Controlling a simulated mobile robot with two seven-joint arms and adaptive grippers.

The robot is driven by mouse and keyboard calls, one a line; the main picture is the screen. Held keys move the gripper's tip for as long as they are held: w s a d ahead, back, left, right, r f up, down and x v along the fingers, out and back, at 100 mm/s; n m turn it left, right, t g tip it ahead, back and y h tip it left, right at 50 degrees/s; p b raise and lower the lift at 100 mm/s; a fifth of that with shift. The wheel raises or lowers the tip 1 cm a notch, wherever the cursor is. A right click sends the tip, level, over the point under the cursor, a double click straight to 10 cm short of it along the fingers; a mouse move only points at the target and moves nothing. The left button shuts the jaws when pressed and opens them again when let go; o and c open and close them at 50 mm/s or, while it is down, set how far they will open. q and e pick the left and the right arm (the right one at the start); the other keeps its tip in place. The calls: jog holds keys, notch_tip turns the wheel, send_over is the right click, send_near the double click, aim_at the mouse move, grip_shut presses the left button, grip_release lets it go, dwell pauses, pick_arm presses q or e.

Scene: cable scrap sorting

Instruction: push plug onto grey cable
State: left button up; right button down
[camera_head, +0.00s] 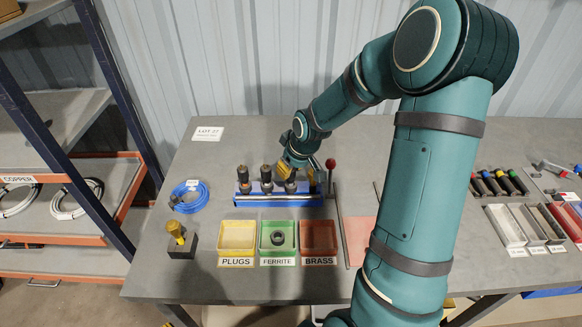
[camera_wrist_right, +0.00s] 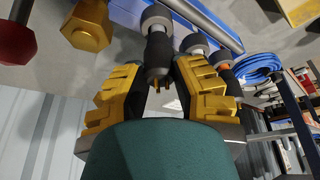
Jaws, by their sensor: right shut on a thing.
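A blue fixture (camera_head: 277,201) stands at the back of the bench with a row of upright black plugs or connectors; the left one (camera_head: 243,176) and the middle one (camera_head: 266,175) are clear of the gripper. My right gripper (camera_head: 290,176) is at the right-hand one. In the wrist view the yellow fingers of my right gripper (camera_wrist_right: 158,78) are shut on a black plug (camera_wrist_right: 157,52) with a grey end and brass pins. It lines up with the blue fixture (camera_wrist_right: 186,14); whether a grey cable is in it I cannot tell. My left gripper is not in view.
A red-knobbed lever (camera_head: 331,164) stands close right of the gripper, by a brass piece (camera_head: 312,178). A blue cable coil (camera_head: 188,197) lies left. In front are yellow PLUGS (camera_head: 237,251), green FERRITE (camera_head: 263,252) and red-brown BRASS (camera_head: 318,250) trays.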

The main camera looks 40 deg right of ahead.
jog(key=c, duration=0.8)
grip_release()
jog(key=shift+o, duration=0.2)
jog(key=shift+r, duration=0.1)
jog(key=shift+r+p, duration=2.4)
jog(key=shift+r, duration=1)
